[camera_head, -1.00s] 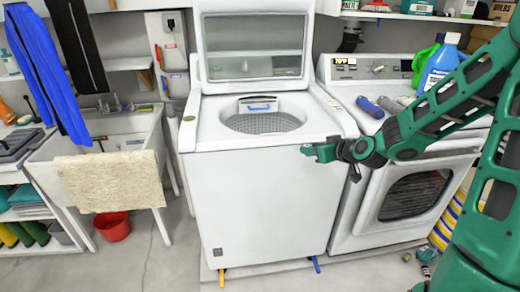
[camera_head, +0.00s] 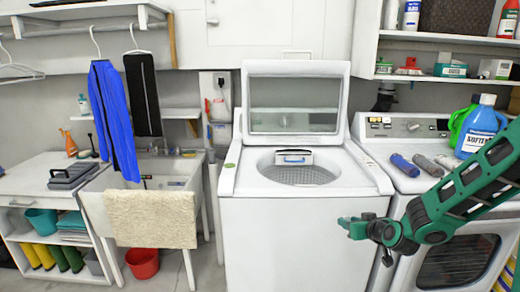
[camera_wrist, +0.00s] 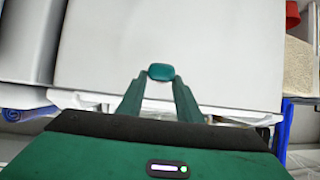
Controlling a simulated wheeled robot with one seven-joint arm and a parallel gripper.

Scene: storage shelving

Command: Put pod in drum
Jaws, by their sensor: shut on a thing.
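My gripper (camera_head: 346,223) is in front of the washer's front panel, at its right side, below the top rim. In the wrist view my gripper (camera_wrist: 160,78) is shut on a small teal pod (camera_wrist: 161,71) held between the fingertips. The pod is too small to make out clearly in the head view. The top-loading washer (camera_head: 290,235) has its lid (camera_head: 293,97) raised. Its round drum (camera_head: 296,174) is open on top, with a blue-handled part at the back rim. The drum's bottom is hidden.
A dryer (camera_head: 465,260) stands right of the washer, with bottles (camera_head: 480,130) and rolled items on top. A sink (camera_head: 185,178) with a beige towel (camera_head: 150,218) is to the left. Shelves hang above the dryer. The space above the drum is clear.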

